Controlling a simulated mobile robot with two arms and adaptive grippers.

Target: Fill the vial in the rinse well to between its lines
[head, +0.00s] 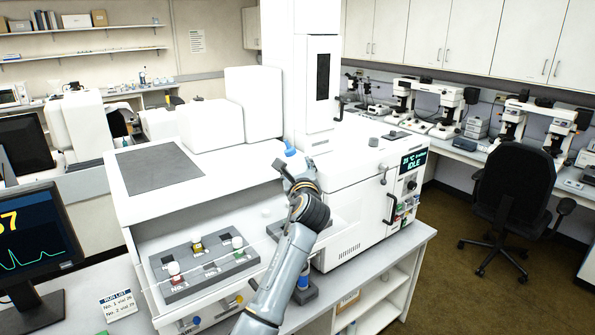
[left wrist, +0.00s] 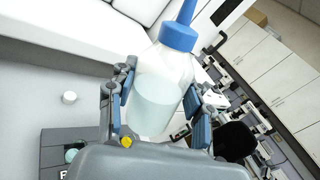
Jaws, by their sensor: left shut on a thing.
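My left gripper (head: 297,170) is shut on a clear wash bottle with a blue cap (head: 290,147). It is held up in front of the white instrument. In the left wrist view, the bottle (left wrist: 158,95) is tilted between both finger pads and holds pale liquid; its blue nozzle runs out of the top. A grey tray (head: 168,262) with several capped vials stands in the instrument's open bay. A dark block (head: 308,296) with a blue part is partly hidden behind my left arm. I cannot clearly make out the rinse well or a vial's fill lines. My right gripper is not in view.
A small white cap-like piece (head: 266,212) lies behind the tray. The white instrument (head: 350,170) reads IDLE on its display. A monitor (head: 40,235) and a run-list card (head: 119,304) stand at the left. A black chair (head: 515,185) stands at the right.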

